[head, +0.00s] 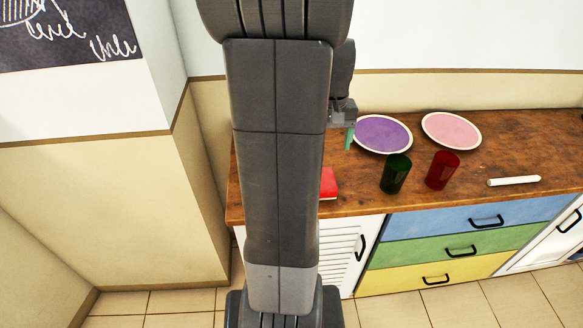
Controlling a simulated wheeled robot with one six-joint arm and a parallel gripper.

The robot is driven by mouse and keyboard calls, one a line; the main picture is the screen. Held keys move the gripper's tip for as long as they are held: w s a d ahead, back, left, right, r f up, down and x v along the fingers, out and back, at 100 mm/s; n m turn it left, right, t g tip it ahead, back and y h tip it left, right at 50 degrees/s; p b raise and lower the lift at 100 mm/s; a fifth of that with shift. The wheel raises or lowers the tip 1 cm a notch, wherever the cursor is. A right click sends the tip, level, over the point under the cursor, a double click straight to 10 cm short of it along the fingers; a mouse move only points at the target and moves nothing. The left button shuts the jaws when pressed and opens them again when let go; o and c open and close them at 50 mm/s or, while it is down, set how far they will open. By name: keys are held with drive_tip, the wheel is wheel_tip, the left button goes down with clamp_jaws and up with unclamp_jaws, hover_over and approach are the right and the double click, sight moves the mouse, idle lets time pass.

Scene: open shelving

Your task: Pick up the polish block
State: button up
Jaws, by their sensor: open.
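My gripper (344,120) is above the left part of the wooden counter, low over its surface, and is partly hidden behind my own arm. A small green upright piece (349,139) shows right at or just below the jaws, left of the purple plate. I cannot tell whether it is the polish block, or whether it stands between the jaws or touches them. A red flat block-like thing (329,184) lies near the counter's front edge, its left part hidden by my arm. No other thing in view is clearly the polish block.
The wooden counter (467,186) holds a purple plate (382,134), a pink plate (451,132), a green cup (395,174), a red cup (441,170) and a white stick (514,181). A wall stands behind it. Drawers are below. My arm blocks the counter's left part.

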wheel_tip(320, 180, down, 8)
drive_tip(key=shift+d+f, duration=0.15)
drive_tip(key=shift+f, duration=0.05)
drive_tip(key=shift+w+d+f, duration=0.1)
drive_tip(key=shift+f, duration=2.5)
drive_tip(key=c, duration=1.1)
